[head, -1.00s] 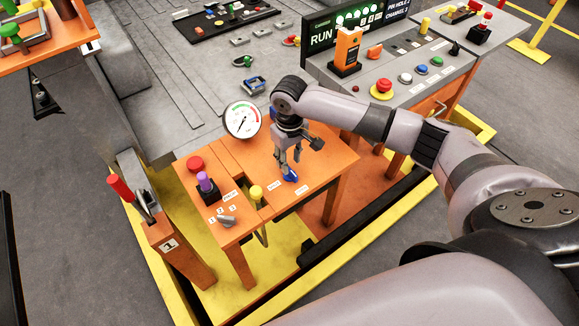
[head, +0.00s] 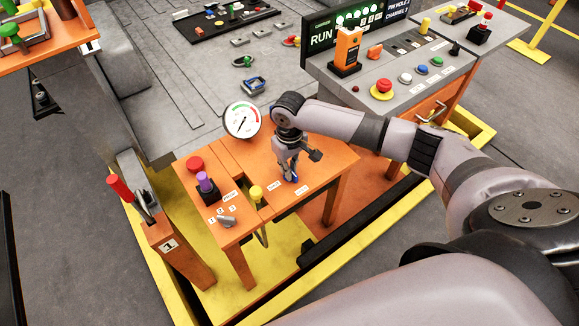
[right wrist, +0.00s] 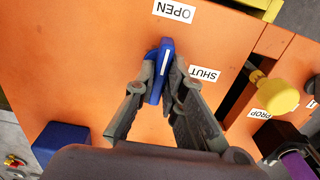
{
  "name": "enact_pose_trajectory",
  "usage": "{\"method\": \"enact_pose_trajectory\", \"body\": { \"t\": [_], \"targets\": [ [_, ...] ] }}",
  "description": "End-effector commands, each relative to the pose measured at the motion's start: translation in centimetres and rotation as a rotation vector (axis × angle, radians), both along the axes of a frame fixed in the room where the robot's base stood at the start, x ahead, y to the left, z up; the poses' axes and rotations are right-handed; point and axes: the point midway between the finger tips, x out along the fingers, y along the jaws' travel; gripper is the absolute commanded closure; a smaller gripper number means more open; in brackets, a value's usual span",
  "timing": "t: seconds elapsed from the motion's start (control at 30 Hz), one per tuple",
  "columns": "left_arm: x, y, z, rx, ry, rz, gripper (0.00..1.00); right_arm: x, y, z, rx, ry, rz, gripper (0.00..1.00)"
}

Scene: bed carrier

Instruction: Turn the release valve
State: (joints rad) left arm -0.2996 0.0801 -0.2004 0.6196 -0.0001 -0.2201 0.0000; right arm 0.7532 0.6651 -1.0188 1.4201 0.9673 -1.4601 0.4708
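The release valve is a blue handle (right wrist: 161,72) with a white stripe, on the orange table top (head: 325,160). In the right wrist view its striped end points up, towards the OPEN label (right wrist: 174,11); the SHUT label (right wrist: 204,74) lies to its right. My right gripper (right wrist: 164,78) points down over the handle, with one finger on each side, closed against it. In the head view the right gripper (head: 290,178) hides most of the handle. My left gripper is out of view.
A round gauge (head: 241,120) stands behind the table top. A yellow knob (head: 256,192), a purple-topped control (head: 205,182) and a red button (head: 195,163) are left of the gripper. A red-handled lever (head: 119,187) stands further left; a grey control console (head: 400,75) is behind right.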

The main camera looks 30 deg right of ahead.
Motion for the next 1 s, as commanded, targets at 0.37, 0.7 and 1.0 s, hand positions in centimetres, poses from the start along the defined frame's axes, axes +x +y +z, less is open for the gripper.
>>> {"method": "enact_pose_trajectory", "body": {
  "t": [0.37,0.7,1.0],
  "targets": [
    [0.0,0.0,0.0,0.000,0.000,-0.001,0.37,0.0,0.0,0.0,-0.001,0.000,0.000,1.00],
    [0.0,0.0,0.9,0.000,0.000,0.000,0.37,0.0,0.0,0.3,0.000,0.002,0.057,1.00],
    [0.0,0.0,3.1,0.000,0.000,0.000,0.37,0.0,0.0,0.4,0.001,0.003,0.269,1.00]
  ]
}}
